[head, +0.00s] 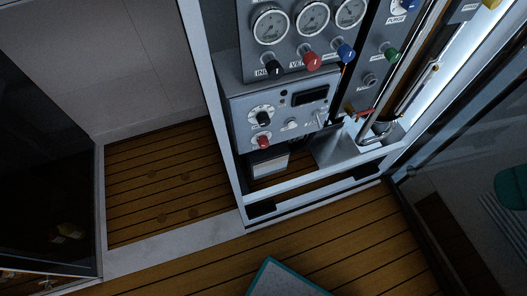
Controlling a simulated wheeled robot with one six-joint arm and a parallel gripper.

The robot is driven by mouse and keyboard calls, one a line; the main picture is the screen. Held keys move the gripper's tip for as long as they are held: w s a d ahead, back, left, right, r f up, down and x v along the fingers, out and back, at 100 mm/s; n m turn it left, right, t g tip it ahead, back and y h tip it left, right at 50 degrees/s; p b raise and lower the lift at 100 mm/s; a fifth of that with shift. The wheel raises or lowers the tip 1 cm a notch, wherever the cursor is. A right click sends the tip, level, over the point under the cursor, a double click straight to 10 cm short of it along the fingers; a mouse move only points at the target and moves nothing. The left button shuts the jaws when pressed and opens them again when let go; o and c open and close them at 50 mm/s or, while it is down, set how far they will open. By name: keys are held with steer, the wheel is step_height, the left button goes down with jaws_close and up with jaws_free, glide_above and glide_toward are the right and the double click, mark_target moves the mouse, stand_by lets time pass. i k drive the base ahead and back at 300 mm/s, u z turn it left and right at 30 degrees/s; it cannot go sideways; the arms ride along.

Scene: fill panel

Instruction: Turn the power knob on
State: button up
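A grey control box (285,110) sits in the white-framed panel in the head view, right of centre. On its face are a black knob (263,118) over a white dial plate and a red knob (263,142) below it. A dark display window (311,96) and a small silver switch (320,118) are to their right. The labels are too small to read, so I cannot tell which control is the power knob or how it is set. My gripper is not in view.
Above the box are round gauges (270,25) with black, red (312,61) and blue (345,53) knobs; a green knob (390,55) is farther right. The white frame (222,120) borders the panel. Wooden floor (340,240) in front looks mostly clear. Glass doors stand at both sides.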

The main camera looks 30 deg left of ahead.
mark_target(262, 142)
steer(key=z, duration=0.05)
steer(key=k, duration=0.3)
steer(key=u, duration=0.8)
steer(key=i, duration=0.35)
steer(key=z, duration=1.05)
steer(key=k, duration=0.3)
steer(key=z, duration=0.25)
